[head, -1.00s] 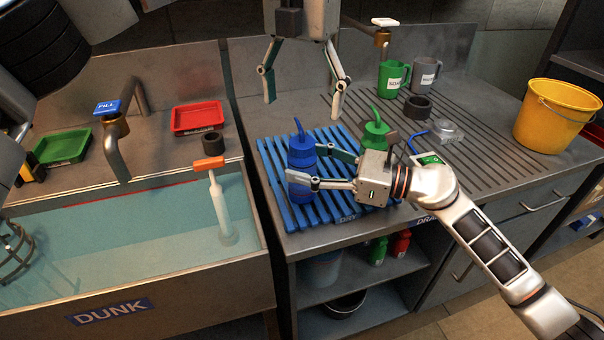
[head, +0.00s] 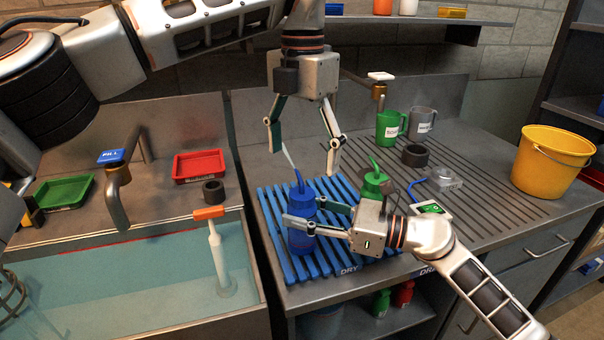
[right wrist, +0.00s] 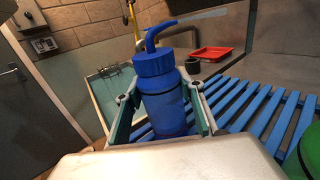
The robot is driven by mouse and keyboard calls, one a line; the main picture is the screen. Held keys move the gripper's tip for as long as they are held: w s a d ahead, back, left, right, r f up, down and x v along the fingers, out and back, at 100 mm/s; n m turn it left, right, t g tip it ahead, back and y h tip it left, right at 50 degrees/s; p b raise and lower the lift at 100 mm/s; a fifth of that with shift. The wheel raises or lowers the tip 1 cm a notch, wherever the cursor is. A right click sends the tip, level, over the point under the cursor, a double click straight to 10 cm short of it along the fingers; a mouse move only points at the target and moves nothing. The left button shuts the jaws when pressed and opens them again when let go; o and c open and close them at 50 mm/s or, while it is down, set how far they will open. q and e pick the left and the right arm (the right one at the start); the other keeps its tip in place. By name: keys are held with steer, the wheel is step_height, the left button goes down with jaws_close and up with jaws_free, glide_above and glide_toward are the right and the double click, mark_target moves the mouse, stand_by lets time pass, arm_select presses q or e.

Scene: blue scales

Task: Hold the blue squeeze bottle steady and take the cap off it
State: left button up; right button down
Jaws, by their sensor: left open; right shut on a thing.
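The blue squeeze bottle (head: 300,242) stands upright on the blue slatted rack. Its blue cap (head: 301,203) is on top, with a bent spout. My right gripper (head: 304,212) is shut on the bottle from the right side, with its fingers below the cap. In the right wrist view, the bottle (right wrist: 166,112) stands between the two fingers and the cap (right wrist: 154,65) is clear above them. My left gripper (head: 302,158) is open and empty, pointing down above the cap. Its fingers are spread to either side above the spout, apart from the cap.
Green (head: 389,129) and grey (head: 423,120) mugs and a yellow bucket (head: 553,165) are further right. The water-filled sink (head: 130,275) is left, with a red tray (head: 200,166) behind it.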

mark_target(302, 184)
arm_select(q)
steer(key=m, duration=0.5)
steer(key=shift+m, duration=0.3)
steer(key=m, duration=1.4)
steer(key=shift+f+m, duration=0.3)
steer(key=shift+f, duration=3.7)
